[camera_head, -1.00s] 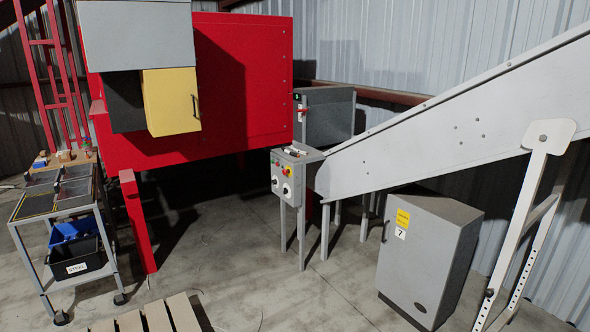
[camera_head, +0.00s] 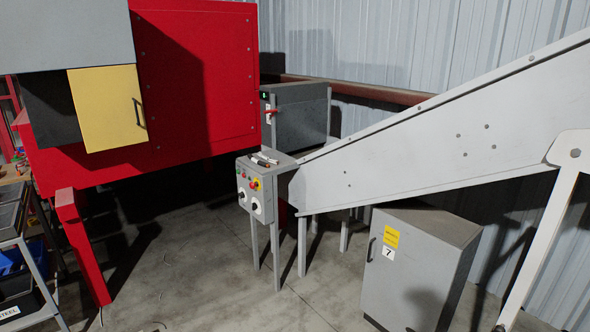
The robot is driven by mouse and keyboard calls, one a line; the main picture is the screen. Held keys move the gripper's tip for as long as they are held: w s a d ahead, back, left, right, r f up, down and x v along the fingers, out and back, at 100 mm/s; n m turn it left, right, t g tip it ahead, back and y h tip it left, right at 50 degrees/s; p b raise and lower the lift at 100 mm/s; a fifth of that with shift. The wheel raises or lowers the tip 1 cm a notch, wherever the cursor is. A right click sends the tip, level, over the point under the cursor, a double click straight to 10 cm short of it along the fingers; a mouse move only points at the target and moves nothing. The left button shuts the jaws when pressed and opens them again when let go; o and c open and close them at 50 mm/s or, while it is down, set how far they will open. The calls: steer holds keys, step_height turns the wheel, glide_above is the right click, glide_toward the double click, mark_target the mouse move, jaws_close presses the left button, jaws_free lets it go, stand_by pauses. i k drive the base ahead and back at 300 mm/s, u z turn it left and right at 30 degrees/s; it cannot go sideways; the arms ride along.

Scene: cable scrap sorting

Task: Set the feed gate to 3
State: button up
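A grey box with a red lever (camera_head: 271,111) on its left face stands behind the control box, beside the red machine; it may be the feed gate. A small dark plate (camera_head: 265,96) with a mark too small to read sits above the lever. A light strip lies behind the lever, and its setting cannot be read. A grey control box (camera_head: 256,186) on legs stands in front, with coloured buttons and two white-plated dials. My gripper is not in view.
The red machine (camera_head: 195,75) with a yellow door (camera_head: 107,107) is at left. A sloping grey conveyor (camera_head: 440,140) runs to the right over a grey cabinet (camera_head: 420,260) marked 7. A cart (camera_head: 40,268) stands at lower left. The floor (camera_head: 220,300) before the control box is clear.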

mark_target(299, 125)
steer(key=z, duration=0.05)
steer(key=i, duration=2)
steer(key=u, duration=0.7)
steer(key=i, duration=0.7)
steer(key=u, duration=0.8)
steer(key=i, duration=0.5)
steer(key=u, duration=0.65)
steer(key=i, duration=0.55)
steer(key=u, duration=0.3)
